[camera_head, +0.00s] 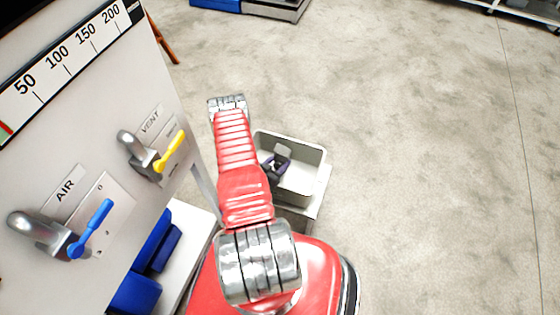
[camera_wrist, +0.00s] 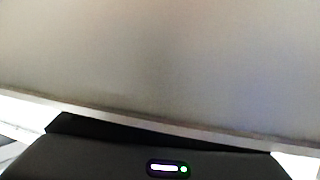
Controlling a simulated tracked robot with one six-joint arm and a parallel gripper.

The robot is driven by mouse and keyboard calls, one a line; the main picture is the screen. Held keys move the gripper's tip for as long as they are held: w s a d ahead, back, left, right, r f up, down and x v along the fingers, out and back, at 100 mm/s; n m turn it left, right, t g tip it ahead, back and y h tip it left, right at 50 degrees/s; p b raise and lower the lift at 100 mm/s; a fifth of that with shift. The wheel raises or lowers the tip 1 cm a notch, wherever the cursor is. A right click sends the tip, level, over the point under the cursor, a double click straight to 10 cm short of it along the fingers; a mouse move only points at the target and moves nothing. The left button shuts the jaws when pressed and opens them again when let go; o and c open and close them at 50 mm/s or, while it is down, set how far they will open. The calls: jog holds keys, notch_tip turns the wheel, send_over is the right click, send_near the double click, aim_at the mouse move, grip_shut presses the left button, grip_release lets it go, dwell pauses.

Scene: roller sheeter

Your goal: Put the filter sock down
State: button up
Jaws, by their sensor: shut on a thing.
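My gripper (camera_head: 275,166) shows as a small dark shape just right of my red arm, over or inside a pale grey bin (camera_head: 309,179). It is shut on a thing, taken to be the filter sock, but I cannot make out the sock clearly. My arm hides part of the bin's left side. In the wrist view a plain grey-beige surface fills most of the picture, very close. A dark housing with a small green light lies along the bottom. The fingertips do not show there.
The bin stands on a light stand (camera_head: 324,191) beside my base. At left is a panel with a blue AIR lever (camera_head: 91,229) and a yellow VENT lever (camera_head: 169,152). Blue items (camera_head: 150,250) lie on a white shelf below it. The floor at right is clear.

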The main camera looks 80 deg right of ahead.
aim_at(277, 164)
jog(key=shift+f, duration=0.5)
jog(key=shift+a+f, duration=0.1)
jog(key=shift+f, duration=0.1)
jog(key=o, duration=1.3)
jog(key=shift+r, duration=0.55)
jog(key=v, duration=0.7)
jog(key=shift+r, duration=0.2)
jog(key=shift+a+r, duration=0.1)
